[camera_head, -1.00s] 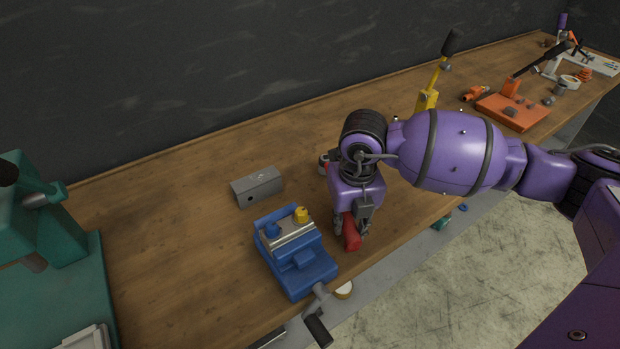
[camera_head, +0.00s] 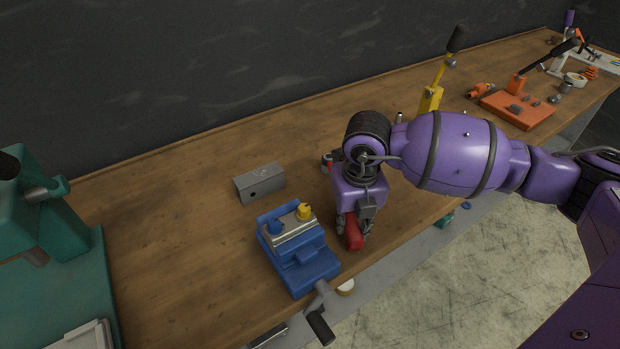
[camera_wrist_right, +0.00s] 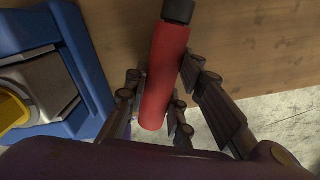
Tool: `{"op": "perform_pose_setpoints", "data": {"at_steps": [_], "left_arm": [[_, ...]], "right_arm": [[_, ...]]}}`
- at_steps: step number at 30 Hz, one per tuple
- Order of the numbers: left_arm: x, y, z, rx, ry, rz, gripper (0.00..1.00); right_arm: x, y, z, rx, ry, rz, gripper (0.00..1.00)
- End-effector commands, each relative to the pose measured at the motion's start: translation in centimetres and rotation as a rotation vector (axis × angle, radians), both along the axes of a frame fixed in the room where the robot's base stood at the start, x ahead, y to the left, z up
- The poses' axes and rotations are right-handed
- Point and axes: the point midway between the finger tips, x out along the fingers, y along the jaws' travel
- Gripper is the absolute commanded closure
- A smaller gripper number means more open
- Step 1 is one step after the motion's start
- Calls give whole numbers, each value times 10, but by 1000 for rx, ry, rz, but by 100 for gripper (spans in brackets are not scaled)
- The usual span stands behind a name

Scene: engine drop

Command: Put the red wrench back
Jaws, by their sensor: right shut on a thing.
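The red wrench (camera_head: 353,234) shows as a red handle at the front edge of the workbench, just right of the blue vise. My right gripper (camera_head: 352,228) points down and is shut on it. In the right wrist view the red handle (camera_wrist_right: 165,75) lies between the fingers of my right gripper (camera_wrist_right: 160,105), with a dark collar at its upper end. The rest of the wrench is out of that view. My left gripper is not in view.
A blue vise (camera_head: 305,268) holding a blue and a yellow piece stands close left of my right gripper. A grey metal block (camera_head: 260,184) lies behind it. A green machine (camera_head: 75,290) stands at left. A yellow lever tool (camera_head: 431,98) and an orange press (camera_head: 518,108) stand to the right.

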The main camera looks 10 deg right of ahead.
Motion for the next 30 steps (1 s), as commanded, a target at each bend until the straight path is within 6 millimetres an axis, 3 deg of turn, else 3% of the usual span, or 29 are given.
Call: {"op": "perform_pose_setpoints", "data": {"at_steps": [1,2,6,15,19,30], "left_arm": [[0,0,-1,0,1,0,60],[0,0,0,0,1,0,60],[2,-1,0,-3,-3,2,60],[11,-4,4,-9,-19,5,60],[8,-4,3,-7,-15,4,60],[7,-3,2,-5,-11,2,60]], "right_arm": [[0,0,-2,1,1,0,100],[0,0,-1,1,0,0,75],[0,0,-1,0,0,0,56],[-1,0,-1,0,2,-1,55],[-1,0,8,1,-1,0,55],[-5,1,82,0,-3,1,55]]}}
